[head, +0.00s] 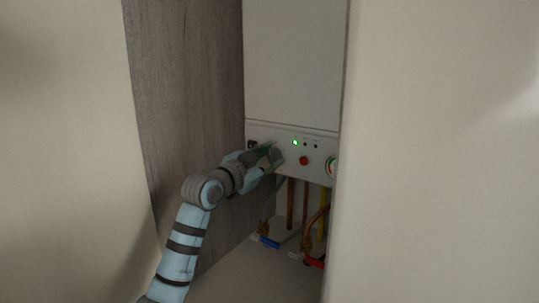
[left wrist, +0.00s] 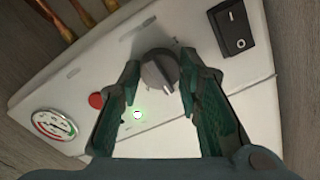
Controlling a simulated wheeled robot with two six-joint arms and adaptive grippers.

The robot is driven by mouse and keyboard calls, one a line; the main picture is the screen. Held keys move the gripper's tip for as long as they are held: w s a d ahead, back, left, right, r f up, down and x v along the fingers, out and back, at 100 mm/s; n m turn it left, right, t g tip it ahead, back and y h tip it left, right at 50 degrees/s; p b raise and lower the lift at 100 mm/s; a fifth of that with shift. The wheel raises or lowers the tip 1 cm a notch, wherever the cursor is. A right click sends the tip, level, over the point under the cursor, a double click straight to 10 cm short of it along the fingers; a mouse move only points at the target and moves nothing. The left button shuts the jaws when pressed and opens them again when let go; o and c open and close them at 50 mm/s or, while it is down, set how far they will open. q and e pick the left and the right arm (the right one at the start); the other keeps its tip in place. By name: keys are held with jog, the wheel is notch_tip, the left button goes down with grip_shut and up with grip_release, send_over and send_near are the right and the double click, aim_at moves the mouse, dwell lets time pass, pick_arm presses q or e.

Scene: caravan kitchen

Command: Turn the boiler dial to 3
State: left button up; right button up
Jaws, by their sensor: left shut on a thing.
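The boiler (head: 292,75) is a white box in a narrow recess, with a control panel (head: 318,170) along its bottom. The dial (left wrist: 159,70) is a dark grey round knob with a light pointer line, seen in the left wrist view. My left gripper (left wrist: 158,82) has a finger on each side of the dial and is shut on it. In the head view my left gripper (head: 274,155) is at the left part of the panel and hides the dial. The numbers around the dial are not readable. My right gripper is not in view.
A lit green light (head: 295,142), a red button (head: 304,160) and a pressure gauge (left wrist: 54,125) are on the panel. A black rocker switch (left wrist: 234,31) is close to the dial. Pipes and a blue valve handle (head: 269,242) are below. Walls close in on both sides.

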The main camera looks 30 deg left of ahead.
pick_arm(q)
jog(key=shift+f, duration=0.15)
jog(key=o, duration=1.1)
jog(key=shift+o, duration=0.2)
jog(key=shift+s+a, duration=0.1)
jog(key=s+a, duration=0.1)
jog(key=s, duration=0.6)
jog(key=shift+s, duration=0.2)
jog(key=shift+w, duration=0.1)
